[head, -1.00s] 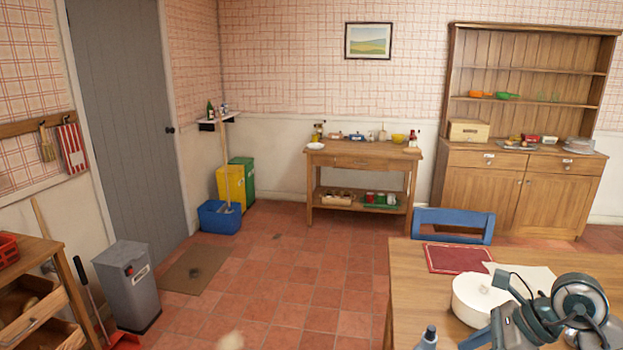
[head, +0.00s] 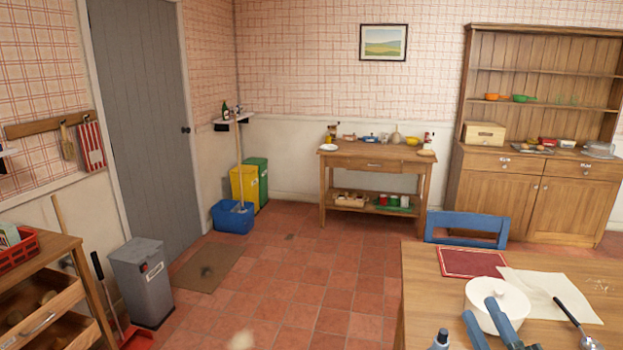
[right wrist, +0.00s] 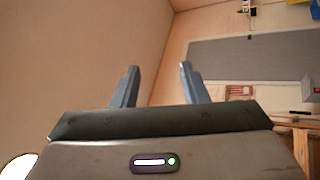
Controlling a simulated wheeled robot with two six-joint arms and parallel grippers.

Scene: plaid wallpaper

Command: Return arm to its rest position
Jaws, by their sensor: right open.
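My right gripper (head: 483,318) shows at the bottom of the head view, its two blue fingers raised in front of a white pot on the wooden table. In the right wrist view the same gripper (right wrist: 158,82) is open, with nothing between its fingers. That view looks toward a wall and the grey door, seen at a steep tilt. My left gripper is not in view.
The wooden table (head: 425,290) bears the white pot (head: 512,302), a red mat (head: 472,262), pale paper (head: 545,288) and a dark-handled utensil (head: 566,311). A blue chair (head: 467,226) stands behind it.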

